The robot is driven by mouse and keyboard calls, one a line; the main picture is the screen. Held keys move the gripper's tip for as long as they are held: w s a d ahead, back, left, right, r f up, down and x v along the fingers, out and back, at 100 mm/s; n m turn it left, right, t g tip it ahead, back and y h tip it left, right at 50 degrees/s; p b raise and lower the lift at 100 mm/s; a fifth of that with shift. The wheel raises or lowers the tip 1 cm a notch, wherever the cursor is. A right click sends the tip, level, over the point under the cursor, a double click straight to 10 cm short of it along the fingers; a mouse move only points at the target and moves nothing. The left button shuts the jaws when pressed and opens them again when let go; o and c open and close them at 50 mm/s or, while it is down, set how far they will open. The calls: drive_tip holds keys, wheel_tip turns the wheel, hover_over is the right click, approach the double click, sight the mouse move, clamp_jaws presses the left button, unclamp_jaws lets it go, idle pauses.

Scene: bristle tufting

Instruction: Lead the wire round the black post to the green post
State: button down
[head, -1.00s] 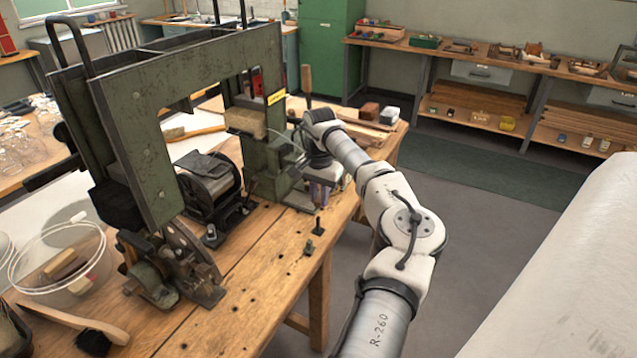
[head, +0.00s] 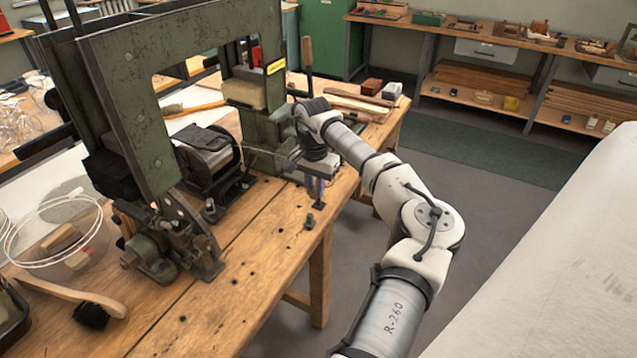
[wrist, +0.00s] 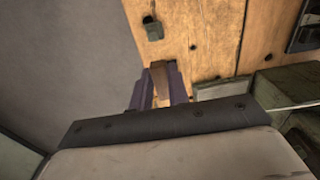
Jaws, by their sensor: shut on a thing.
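The green post (head: 309,222) stands near the bench's front edge; it also shows at the top of the wrist view (wrist: 153,29). The black post (head: 319,205) stands just beyond it, close below my gripper (head: 318,188); I cannot make it out in the wrist view. The thin pale wire (head: 262,152) runs from the machine towards my gripper, and it also crosses the right of the wrist view (wrist: 292,107). In the wrist view, my gripper's purple fingers (wrist: 158,88) point at the bench, with a brown strip between them. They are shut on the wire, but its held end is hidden.
The green press frame (head: 145,120) and a black roller unit (head: 210,160) stand left of my gripper. Wooden pieces (head: 350,105) lie behind it. The bench top (head: 255,270) is mostly clear in front; its edge runs close by the posts.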

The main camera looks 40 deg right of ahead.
drive_tip(key=s+a+r+p, duration=0.1)
drive_tip(key=s+a+r, duration=0.1)
drive_tip(key=a, duration=0.3)
drive_tip(key=shift+a+r, duration=0.15)
drive_tip(key=shift+r, duration=0.05)
idle(0.5)
idle(0.5)
